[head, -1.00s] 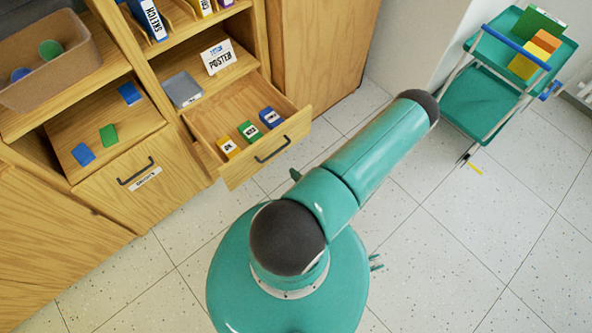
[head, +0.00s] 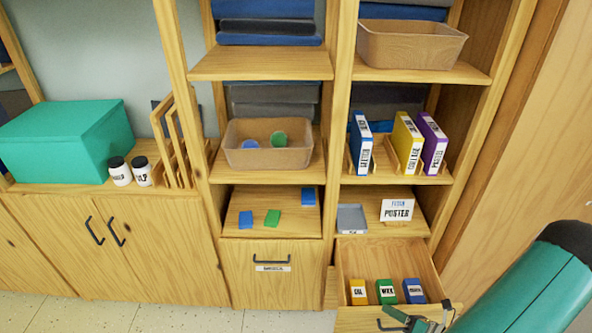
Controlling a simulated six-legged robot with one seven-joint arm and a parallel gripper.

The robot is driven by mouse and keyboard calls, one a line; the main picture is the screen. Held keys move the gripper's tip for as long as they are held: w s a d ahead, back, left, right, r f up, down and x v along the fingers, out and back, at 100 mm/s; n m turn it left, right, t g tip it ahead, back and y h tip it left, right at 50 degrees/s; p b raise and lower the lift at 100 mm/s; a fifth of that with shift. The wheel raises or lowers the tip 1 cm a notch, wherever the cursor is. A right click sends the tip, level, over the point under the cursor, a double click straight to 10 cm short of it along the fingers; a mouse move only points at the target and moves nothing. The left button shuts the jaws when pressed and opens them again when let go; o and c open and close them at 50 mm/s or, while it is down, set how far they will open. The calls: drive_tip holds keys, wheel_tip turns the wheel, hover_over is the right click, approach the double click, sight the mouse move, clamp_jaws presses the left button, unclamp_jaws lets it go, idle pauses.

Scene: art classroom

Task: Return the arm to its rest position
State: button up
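My teal arm (head: 535,290) with a dark joint cap enters at the lower right in the head view. A small teal and dark part, seemingly my gripper (head: 430,320), shows at the bottom edge by the front of the open drawer (head: 392,262). It is small and partly cut off, so I cannot tell whether its fingers are open or shut, or whether it touches the drawer. No held thing shows.
The open drawer holds yellow (head: 357,291), green (head: 386,291) and blue (head: 413,291) blocks. Above it are a grey tray (head: 351,218) and a poster sign (head: 397,210). A closed drawer (head: 262,275) is to its left. Floor (head: 200,318) shows at the lower left.

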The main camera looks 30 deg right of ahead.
drive_tip(key=w+a+r+n+g+y, duration=0.1)
drive_tip(key=w+a+r+n+g, duration=0.4)
drive_tip(key=a+r+n, duration=0.45)
drive_tip(key=w+a+r+n+g+y, duration=0.25)
drive_tip(key=a+r+n+g, duration=0.4)
drive_tip(key=r+n, duration=0.5)
drive_tip(key=s+a+r+n+t+h, duration=0.1)
drive_tip(key=a+r+n+h, duration=0.3)
drive_tip(key=a+r+n, duration=0.2)
drive_tip(key=s+a+r+n+t+h, duration=0.1)
drive_tip(key=a+r+n+h, duration=0.3)
drive_tip(key=n, duration=1.1)
wheel_tip(320, 180, up, 6)
drive_tip(key=s+a, duration=0.1)
drive_tip(key=a, duration=0.2)
drive_tip(key=shift+r+t, duration=0.2)
drive_tip(key=shift+t, duration=0.15)
drive_tip(key=shift+d+h, duration=0.25)
